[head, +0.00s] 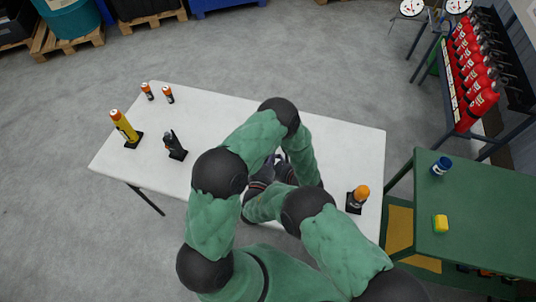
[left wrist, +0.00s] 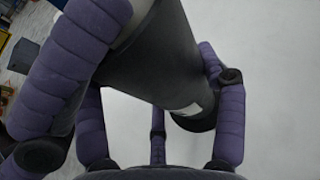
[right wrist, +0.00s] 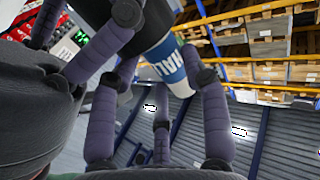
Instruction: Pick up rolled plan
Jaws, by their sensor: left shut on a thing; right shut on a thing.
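In the left wrist view my left gripper (left wrist: 162,80) is shut on a thick dark grey cylinder (left wrist: 150,60) with a small pale label at its lower end. In the right wrist view my right gripper (right wrist: 158,48) is shut on a rounded piece with a blue and white lettered wrap (right wrist: 168,65), dark above. I cannot tell whether both hold the same thing, nor whether it is the rolled plan. In the head view both grippers are close together over the white table (head: 225,110), mostly hidden by my arms. No rolled plan is clearly recognisable elsewhere.
On the table are a yellow cylinder (head: 123,126), a black item on a stand (head: 174,145), two small orange-topped pieces (head: 147,91) and an orange-capped item (head: 360,193). A green bench (head: 480,215) at right holds a blue can (head: 441,166) and yellow block (head: 440,224).

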